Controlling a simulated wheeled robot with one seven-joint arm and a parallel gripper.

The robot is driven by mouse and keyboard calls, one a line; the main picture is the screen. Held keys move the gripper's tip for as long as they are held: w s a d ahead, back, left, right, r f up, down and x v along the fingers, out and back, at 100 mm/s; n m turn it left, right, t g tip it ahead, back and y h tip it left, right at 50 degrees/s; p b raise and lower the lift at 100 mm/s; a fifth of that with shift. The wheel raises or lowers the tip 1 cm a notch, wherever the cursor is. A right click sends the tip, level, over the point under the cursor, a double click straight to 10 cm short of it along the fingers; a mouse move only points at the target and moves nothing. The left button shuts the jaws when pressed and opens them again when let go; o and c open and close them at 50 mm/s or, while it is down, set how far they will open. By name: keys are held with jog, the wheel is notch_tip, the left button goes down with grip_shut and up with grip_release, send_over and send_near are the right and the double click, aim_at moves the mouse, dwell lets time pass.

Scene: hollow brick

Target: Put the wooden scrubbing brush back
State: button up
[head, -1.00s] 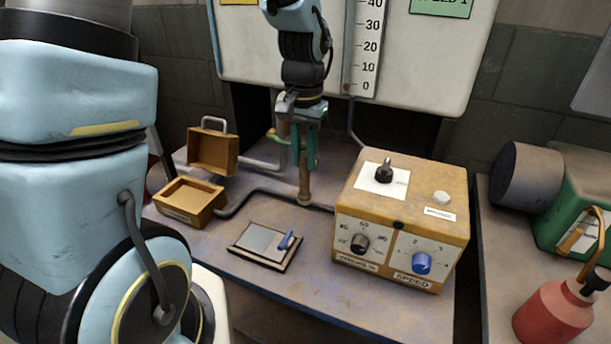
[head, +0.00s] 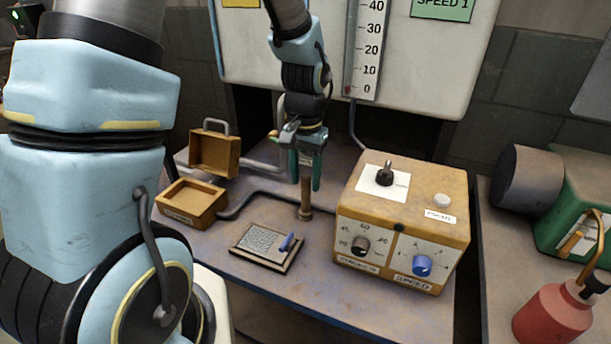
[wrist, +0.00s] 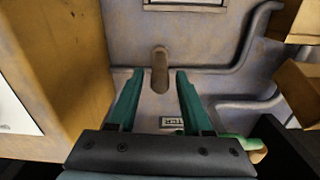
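A brown wooden rod-like piece (head: 305,205), which looks like the scrubbing brush's handle, stands upright on the grey bench top (head: 330,235), left of the yellow control box. No bristles can be made out. My gripper (head: 304,184) points down over it, with its two green fingers apart on either side of the wood. In the wrist view the wooden piece (wrist: 160,68) lies in line with the gap between the fingers, with clear space at each side. Its upper part is partly hidden by the gripper in the head view.
The yellow control box (head: 400,215) with knobs stands close on the right. A framed tray (head: 265,247) with a blue piece lies in front. An open yellow box (head: 192,203) and a grey pipe (head: 255,192) are on the left. A red bottle (head: 553,312) is far right.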

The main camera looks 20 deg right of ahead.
jog(key=shift+o, duration=0.3)
jog(key=shift+r, duration=0.5)
notch_tip(320, 180, up, 11)
jog(key=b, duration=0.1)
jog(key=a+f+n, duration=0.3)
jog(key=a+n, duration=0.1)
jog(key=a, duration=0.7)
jog(key=a+f+n+t, duration=0.1)
jog(key=a+f+n, duration=0.2)
jog(key=a, duration=0.9)
jog(key=shift+s+n+t, duration=0.3)
jog(key=shift+s+n, duration=0.05)
jog(key=shift+n, duration=0.05)
